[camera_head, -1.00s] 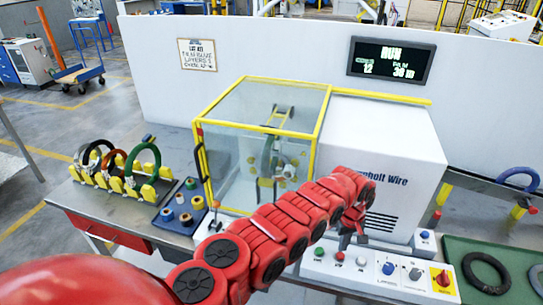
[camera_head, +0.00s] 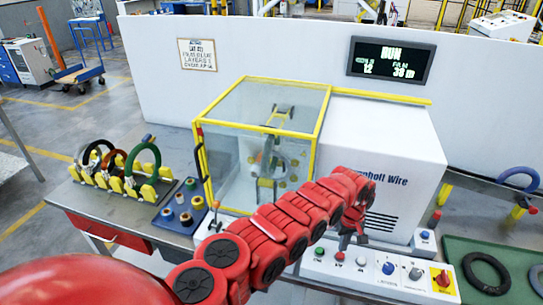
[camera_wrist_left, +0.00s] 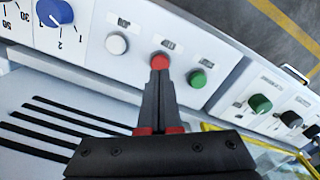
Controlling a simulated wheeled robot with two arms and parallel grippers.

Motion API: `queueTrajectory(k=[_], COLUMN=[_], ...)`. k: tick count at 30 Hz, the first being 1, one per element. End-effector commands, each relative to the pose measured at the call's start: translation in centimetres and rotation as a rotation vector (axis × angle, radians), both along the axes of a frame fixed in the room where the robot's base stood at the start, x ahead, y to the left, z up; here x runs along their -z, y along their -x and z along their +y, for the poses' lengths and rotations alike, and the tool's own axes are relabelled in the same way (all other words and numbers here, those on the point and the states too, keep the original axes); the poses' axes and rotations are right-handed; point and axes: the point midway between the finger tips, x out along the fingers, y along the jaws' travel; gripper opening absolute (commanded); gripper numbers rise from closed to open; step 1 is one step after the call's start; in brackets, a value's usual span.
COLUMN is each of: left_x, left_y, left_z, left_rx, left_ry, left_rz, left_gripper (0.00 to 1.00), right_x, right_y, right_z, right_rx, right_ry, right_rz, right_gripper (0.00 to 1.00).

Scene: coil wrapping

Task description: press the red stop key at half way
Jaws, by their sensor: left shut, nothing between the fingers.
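The red stop key (camera_head: 339,257) is on the white control panel (camera_head: 390,282), between a green key (camera_head: 319,252) and a white key (camera_head: 361,261). My left gripper (camera_head: 344,246) is shut and empty, with its tips just above the red key. In the left wrist view the closed fingertips (camera_wrist_left: 159,72) overlap the lower edge of the red key (camera_wrist_left: 160,61); I cannot tell whether they touch it. The display (camera_head: 390,61) reads RUN, with 12 and what looks like 38 below. My right gripper is not in view.
The yellow-framed clear cabinet (camera_head: 262,140) holds a coil beside the white machine (camera_head: 390,150). A blue dial (camera_head: 388,268) and a red-and-yellow switch (camera_head: 442,279) lie right along the panel. Coils stand on a rack (camera_head: 120,180) at left.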

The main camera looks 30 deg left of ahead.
Motion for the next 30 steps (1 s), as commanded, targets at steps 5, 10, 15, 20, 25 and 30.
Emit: queueTrajectory(k=[5,10,15,20,25,30], left_x=[0.5,1.2,1.9,2.5,3.2,3.0], left_y=[0.0,0.0,0.0,0.0,0.0,0.0], left_z=[0.0,0.0,0.0,-0.1,-0.1,0.0], left_rx=[0.000,0.000,0.000,0.001,0.001,0.000], left_ry=[0.000,0.001,0.001,0.001,0.001,0.000], left_rz=[0.000,0.001,0.001,0.001,0.001,0.000], left_gripper=[0.00,0.00,0.00,0.00,0.00,0.00], right_x=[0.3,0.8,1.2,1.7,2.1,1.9], right_y=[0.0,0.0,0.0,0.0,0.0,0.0], right_z=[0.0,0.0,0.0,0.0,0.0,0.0], right_rx=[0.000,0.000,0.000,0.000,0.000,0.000], right_ry=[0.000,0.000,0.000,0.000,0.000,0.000], right_rz=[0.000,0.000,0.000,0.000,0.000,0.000], right_gripper=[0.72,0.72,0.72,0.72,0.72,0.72])
